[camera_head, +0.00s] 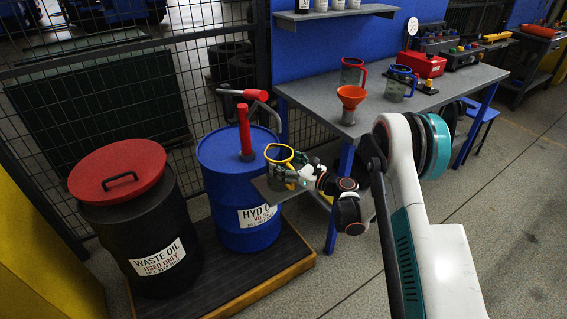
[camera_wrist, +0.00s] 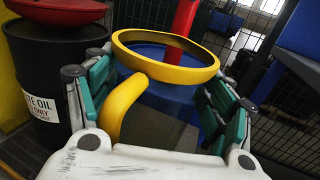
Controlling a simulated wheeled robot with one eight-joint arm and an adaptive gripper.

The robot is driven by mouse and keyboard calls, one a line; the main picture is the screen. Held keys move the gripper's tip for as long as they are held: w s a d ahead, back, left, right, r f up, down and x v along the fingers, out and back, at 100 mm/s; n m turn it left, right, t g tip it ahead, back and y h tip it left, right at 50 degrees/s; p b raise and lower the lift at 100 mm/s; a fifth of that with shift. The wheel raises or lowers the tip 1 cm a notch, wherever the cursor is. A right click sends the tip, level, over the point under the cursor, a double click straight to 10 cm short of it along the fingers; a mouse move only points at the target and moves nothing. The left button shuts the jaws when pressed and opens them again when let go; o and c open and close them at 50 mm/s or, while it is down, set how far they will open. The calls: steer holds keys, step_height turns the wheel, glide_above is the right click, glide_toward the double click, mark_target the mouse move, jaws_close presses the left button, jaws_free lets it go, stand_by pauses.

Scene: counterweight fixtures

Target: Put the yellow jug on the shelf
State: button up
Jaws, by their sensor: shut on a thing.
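The yellow jug (camera_head: 279,153), a clear-bodied vessel with yellow rim and handle, is upright in front of the blue drum's pump. In the wrist view its yellow rim (camera_wrist: 170,72) and handle fill the space between the teal fingers. My gripper (camera_head: 290,178) is shut on the jug, also seen in the wrist view (camera_wrist: 162,100). The fingers hide part of its body. A small grey plate (camera_head: 267,196) lies just below the jug; I cannot tell whether they touch. A grey wall shelf (camera_head: 325,15) at the top holds several pale containers.
A blue drum (camera_head: 215,165) with a red pump (camera_head: 244,132) and a black waste-oil drum (camera_head: 140,225) stand on a pallet. The grey workbench (camera_head: 425,108) holds a red jug (camera_head: 352,72), blue jug (camera_head: 398,85), orange funnel (camera_head: 350,98) and red boxes.

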steer(key=o, duration=1.4)
steer(key=shift+r, duration=0.1)
